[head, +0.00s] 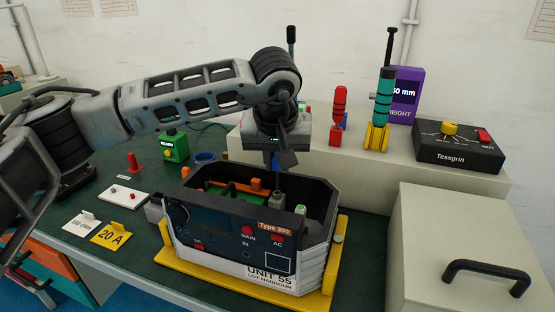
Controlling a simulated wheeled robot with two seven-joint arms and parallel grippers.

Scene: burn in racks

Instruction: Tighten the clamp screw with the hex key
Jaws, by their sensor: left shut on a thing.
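My left gripper (280,155) points down over the open top of the black and white unit marked UNIT 55 (262,272). It is shut on a small dark tool, which looks like the hex key; a thin shaft (277,178) shows below the fingers, reaching toward the inside of the unit. Inside the unit I see a green board (238,190), an orange part (256,184) and a pale post with a green top (300,210). I cannot make out the clamp screw, or whether the key touches it. My right gripper is not in view.
The unit sits in a yellow cradle (190,280) on a green bench. A raised shelf behind holds red (339,103) and teal-handled (384,88) tools in stands, plus a black Tessgrin box (458,145). A grey box with a black handle (487,270) stands close at right.

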